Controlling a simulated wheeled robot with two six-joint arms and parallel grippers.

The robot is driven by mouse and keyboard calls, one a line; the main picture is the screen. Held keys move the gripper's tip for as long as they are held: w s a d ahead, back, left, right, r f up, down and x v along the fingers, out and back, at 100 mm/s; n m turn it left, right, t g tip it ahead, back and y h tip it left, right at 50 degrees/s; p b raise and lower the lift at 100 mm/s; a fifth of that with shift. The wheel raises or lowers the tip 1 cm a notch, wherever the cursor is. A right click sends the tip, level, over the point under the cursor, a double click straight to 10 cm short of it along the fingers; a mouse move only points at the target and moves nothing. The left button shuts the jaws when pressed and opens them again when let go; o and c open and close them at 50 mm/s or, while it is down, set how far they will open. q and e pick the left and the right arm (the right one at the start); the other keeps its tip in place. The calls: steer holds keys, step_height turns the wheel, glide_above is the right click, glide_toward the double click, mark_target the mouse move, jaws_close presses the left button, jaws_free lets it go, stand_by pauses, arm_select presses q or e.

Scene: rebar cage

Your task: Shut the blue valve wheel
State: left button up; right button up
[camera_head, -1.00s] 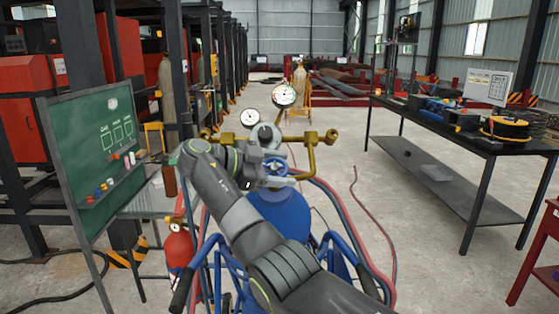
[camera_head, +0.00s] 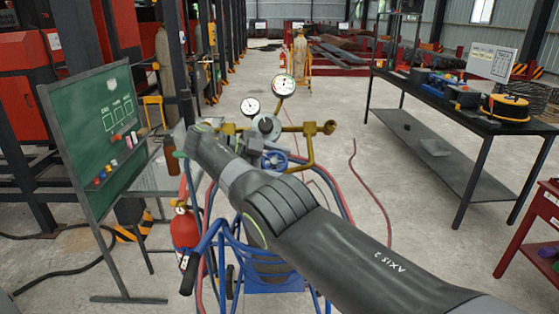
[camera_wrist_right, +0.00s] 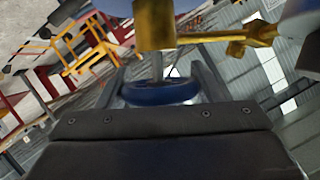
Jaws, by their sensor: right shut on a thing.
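The blue valve wheel (camera_head: 275,160) sits below the brass manifold (camera_head: 312,129) and its two gauges. My right arm comes in from the lower right and bends back at the wrist. My right gripper (camera_head: 263,157) is at the wheel, partly hidden by my own arm. In the right wrist view the blue wheel (camera_wrist_right: 160,92) lies between the two grey fingers, which are shut on it. A brass part (camera_wrist_right: 155,25) shows just beyond the wheel. My left gripper is not in view.
A blue-framed cart (camera_head: 275,285) stands under the valve, with red and blue hoses around it. A green board (camera_head: 92,140) stands at the left, beside a red extinguisher (camera_head: 184,229). A dark workbench (camera_head: 455,125) stands at the right. Floor between cart and bench is mostly clear.

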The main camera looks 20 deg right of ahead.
stand_by(0.3)
steer(key=o, duration=1)
steer(key=shift+c, duration=0.2)
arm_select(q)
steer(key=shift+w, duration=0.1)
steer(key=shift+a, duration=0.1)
